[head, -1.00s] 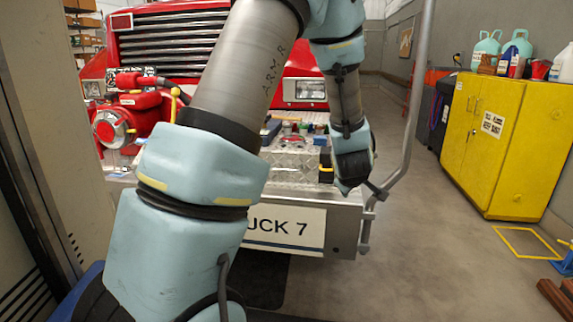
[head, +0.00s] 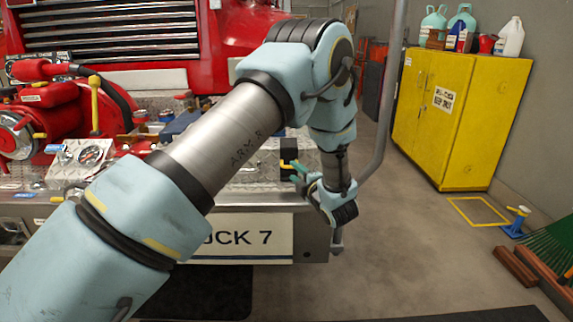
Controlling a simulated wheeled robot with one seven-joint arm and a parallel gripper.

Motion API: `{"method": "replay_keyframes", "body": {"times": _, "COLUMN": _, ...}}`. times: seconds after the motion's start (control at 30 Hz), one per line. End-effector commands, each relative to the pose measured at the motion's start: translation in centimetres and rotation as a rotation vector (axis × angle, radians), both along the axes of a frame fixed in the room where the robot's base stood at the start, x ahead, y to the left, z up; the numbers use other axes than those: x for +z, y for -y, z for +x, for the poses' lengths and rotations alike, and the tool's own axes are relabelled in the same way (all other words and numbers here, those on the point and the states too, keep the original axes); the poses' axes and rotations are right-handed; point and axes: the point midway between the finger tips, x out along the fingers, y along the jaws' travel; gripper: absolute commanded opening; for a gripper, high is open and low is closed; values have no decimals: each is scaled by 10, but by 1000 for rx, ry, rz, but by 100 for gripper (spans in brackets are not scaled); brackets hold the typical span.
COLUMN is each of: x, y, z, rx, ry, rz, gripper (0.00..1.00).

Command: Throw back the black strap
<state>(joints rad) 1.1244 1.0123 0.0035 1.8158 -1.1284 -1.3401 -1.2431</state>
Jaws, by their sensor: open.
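A black upright piece (head: 288,150), which may be part of the black strap, stands at the right end of the bumper deck in the head view. A yellow and green bit shows at its lower edge. I cannot make out the strap's full length; my arm hides part of the deck. My gripper (head: 299,176) is at the bumper's right end, just below and right of the black piece, pointing left. Its fingers look apart and hold nothing that I can see. Whether they touch the black piece I cannot tell.
A grey upright pipe (head: 388,95) stands close right of my gripper. A yellow cabinet (head: 455,115) is farther right, with clear floor between.

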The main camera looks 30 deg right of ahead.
Motion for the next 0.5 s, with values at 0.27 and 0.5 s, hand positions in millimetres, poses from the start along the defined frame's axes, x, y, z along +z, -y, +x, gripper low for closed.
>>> {"method": "replay_keyframes", "body": {"times": 0.27, "x": -3, "y": 2, "z": 42, "rx": 0, "ry": -1, "rz": 0, "gripper": 43}}
{"method": "replay_keyframes", "body": {"times": 0.5, "x": -4, "y": 2, "z": 52, "rx": -1, "ry": 0, "rz": 1, "gripper": 43}}
